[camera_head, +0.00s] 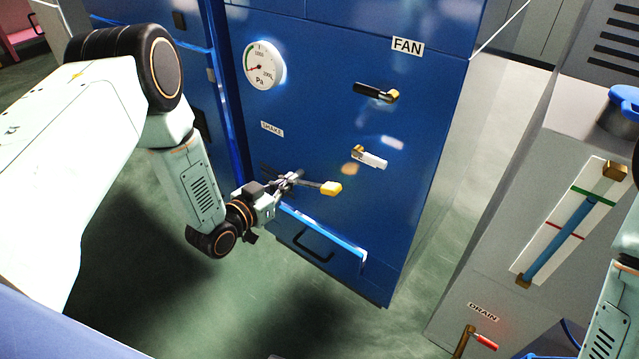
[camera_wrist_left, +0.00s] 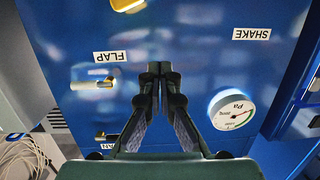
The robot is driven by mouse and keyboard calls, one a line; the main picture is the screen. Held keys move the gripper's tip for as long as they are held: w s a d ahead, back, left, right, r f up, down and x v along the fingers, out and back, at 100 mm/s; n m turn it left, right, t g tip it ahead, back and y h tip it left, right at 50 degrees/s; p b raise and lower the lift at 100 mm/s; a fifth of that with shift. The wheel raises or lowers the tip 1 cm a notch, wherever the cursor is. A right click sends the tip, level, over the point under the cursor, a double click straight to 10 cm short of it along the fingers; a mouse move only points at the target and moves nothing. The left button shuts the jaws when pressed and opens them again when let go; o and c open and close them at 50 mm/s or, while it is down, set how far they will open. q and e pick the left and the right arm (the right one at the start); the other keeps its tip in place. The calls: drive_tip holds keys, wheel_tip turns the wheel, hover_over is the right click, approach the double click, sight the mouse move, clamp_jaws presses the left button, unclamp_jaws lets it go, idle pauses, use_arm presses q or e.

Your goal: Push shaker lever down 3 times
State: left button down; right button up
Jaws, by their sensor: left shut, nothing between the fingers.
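The shaker lever, with a yellow knob (camera_head: 331,188), sticks out from the blue cabinet (camera_head: 330,50) below the "SHAKE" label (camera_head: 272,129). My left gripper (camera_head: 292,178) is shut and empty; in the head view it overlaps the lever's dark shaft, left of the knob. I cannot tell whether they touch. In the left wrist view, which is upside down, the shut fingers (camera_wrist_left: 157,70) point toward the cabinet and a yellow knob (camera_wrist_left: 127,4) shows at the top edge, apart from the fingertips. The "SHAKE" label (camera_wrist_left: 252,34) shows at the upper right. My right gripper is out of view.
A pressure gauge (camera_head: 264,66), a black fan lever (camera_head: 376,92) and a white flap lever (camera_head: 370,158) are on the same cabinet face. A drawer handle (camera_head: 311,247) is below. A grey unit with a level gauge (camera_head: 567,225) and a red-handled drain valve (camera_head: 485,341) stands at right.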

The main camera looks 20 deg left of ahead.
use_arm(q)
drive_tip(key=n+h, duration=0.1)
drive_tip(key=s+n+g+h, duration=0.1)
drive_tip(key=shift+d+r+n, duration=0.2)
drive_tip(key=shift+d+n, duration=0.1)
drive_tip(key=shift+d, duration=0.1)
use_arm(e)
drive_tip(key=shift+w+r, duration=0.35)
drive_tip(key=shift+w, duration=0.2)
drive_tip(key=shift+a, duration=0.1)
use_arm(q)
drive_tip(key=shift+f, duration=0.1)
drive_tip(key=b, duration=0.4)
hover_over(315, 186)
drive_tip(key=s+d, duration=0.2)
drive_tip(key=s, duration=0.1)
wheel_tip(315, 186, down, 2)
drive_tip(key=f, duration=0.2)
drive_tip(key=d+f+b, duration=0.1)
drive_tip(key=f, duration=0.1)
drive_tip(key=shift+s, duration=0.2)
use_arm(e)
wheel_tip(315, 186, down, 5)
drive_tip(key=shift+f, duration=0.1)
